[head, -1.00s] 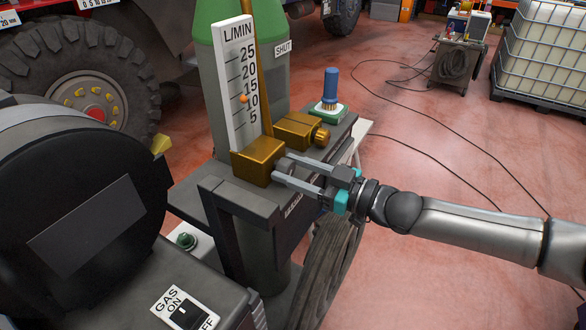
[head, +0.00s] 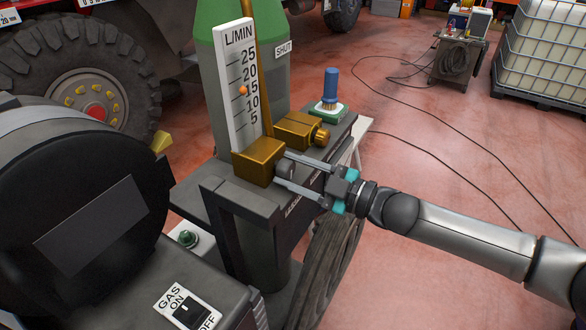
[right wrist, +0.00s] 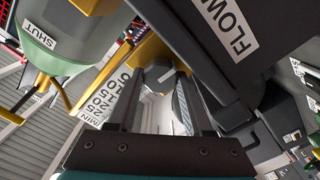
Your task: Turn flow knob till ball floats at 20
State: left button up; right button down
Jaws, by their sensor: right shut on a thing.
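The flow gauge (head: 238,120) is a white upright scale marked L/MIN, 5 to 25, in the head view. Its orange ball (head: 243,91) floats at about the 15 mark. A brass valve block (head: 255,163) sits at its foot. The dark flow knob (head: 285,169) sticks out of that block toward the right. My right gripper (head: 283,168) is shut on the knob, one finger on each side, and partly hides it. In the right wrist view the fingers (right wrist: 160,75) straddle the knob under the brass block. My left gripper is out of view.
A green cylinder (head: 215,40) with a SHUT label stands behind the gauge. A second brass fitting (head: 297,130) and a blue-handled brush (head: 330,88) are close to my gripper. A dark reel housing (head: 80,205) and a GAS switch (head: 188,308) are front left. Floor to the right is mostly clear.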

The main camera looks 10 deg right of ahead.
jog(key=shift+n, duration=0.3)
jog(key=shift+c, duration=1.5)
grip_release()
jog(key=shift+f, duration=0.1)
